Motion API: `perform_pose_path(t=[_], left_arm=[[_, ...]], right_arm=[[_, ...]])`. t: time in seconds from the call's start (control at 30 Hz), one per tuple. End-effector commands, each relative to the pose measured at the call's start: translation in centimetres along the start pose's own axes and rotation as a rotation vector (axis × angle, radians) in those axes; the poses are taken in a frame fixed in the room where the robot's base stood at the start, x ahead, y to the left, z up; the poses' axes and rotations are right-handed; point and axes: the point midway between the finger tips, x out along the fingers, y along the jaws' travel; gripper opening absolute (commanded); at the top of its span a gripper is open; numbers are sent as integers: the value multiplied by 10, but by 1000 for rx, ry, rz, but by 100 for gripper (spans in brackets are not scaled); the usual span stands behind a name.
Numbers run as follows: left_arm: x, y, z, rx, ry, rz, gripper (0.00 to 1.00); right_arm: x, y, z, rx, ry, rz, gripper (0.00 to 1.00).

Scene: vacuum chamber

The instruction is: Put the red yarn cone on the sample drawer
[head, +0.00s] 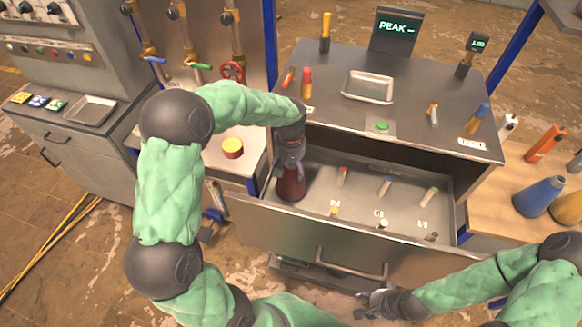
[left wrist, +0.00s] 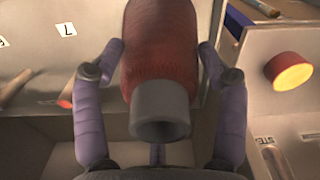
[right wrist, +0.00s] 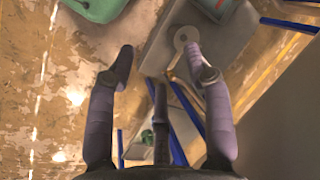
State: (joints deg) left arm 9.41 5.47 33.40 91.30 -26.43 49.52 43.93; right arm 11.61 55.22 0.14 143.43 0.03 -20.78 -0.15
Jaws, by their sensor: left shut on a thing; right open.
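The red yarn cone (head: 291,184) is upright at the left end of the open sample drawer (head: 315,240), inside its walls. My left gripper (head: 291,158) is above it and shut on its narrow top. In the left wrist view the cone (left wrist: 160,45) shows its grey tube end (left wrist: 160,108) toward the camera, with fingers on both sides. Whether the cone's base touches the drawer floor cannot be told. My right gripper (head: 372,300) is open and empty in front of the drawer, low at the right; its spread fingers show in the right wrist view (right wrist: 158,75).
Several small vials lie in the drawer, one (head: 342,176) near the cone. A metal tray (head: 368,87) and tools are on the cabinet top above. A blue cone (head: 540,196) stands on the wooden table at right. The drawer's middle has bare floor.

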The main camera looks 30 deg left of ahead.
Motion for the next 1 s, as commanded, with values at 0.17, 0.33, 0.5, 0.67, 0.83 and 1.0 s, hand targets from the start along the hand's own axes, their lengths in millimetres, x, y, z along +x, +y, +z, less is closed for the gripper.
perform_pose_path(t=[0.17,0.33,0.5,0.67,0.83,1.0], left_arm=[[3,0,0,0,0,0,81],[2,0,0,0,0,0,97],[2,0,0,0,0,0,97],[-1,0,0,0,0,0,97],[-22,1,-1,0,4,2,97],[-57,1,-1,0,4,2,97]], right_arm=[[2,1,0,0,0,0,51],[2,1,0,0,0,0,51],[2,1,0,0,0,0,51],[-1,0,0,0,0,0,51],[-4,-1,0,0,0,0,51],[-9,-3,0,0,0,0,51]])
